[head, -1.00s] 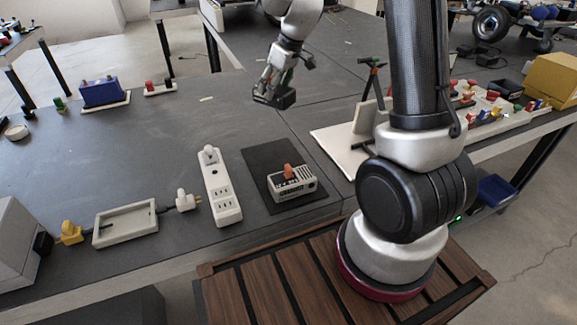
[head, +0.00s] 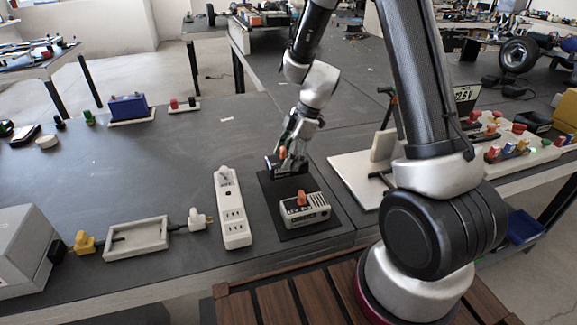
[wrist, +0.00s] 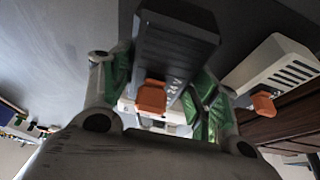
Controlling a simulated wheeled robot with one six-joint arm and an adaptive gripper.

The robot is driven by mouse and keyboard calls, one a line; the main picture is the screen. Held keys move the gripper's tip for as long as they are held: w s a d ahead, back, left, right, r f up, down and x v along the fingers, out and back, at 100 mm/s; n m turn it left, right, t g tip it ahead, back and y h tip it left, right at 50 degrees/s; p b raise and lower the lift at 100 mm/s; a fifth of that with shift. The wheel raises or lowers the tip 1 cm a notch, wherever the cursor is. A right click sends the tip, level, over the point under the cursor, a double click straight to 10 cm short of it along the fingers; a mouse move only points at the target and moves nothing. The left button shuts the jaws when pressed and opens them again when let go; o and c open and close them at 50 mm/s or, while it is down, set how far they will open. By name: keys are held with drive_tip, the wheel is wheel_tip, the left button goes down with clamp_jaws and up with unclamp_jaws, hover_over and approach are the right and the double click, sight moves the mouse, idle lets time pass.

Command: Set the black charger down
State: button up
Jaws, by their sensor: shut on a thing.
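My gripper (head: 293,148) is shut on the black charger (head: 279,167), a dark block with an orange tab. In the head view it is at the far end of a black mat (head: 272,196); I cannot tell whether it touches the mat. In the wrist view the black charger (wrist: 178,38) fills the top middle between the green finger pads, with its orange tab and white lettering towards me. A light grey device (head: 306,212) with an orange knob stands on the near part of the mat. It also shows at right in the wrist view (wrist: 272,68).
A white power strip (head: 233,212) with a plug lies left of the mat. A grey tray (head: 137,238) and a yellow plug (head: 84,243) are farther left. A white board (head: 352,182) with an upright stand is to the right.

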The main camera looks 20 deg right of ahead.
drive_tip(key=shift+f, duration=1.5)
drive_tip(key=shift+f, duration=0.1)
drive_tip(key=o, duration=1.3)
drive_tip(key=shift+o, duration=0.2)
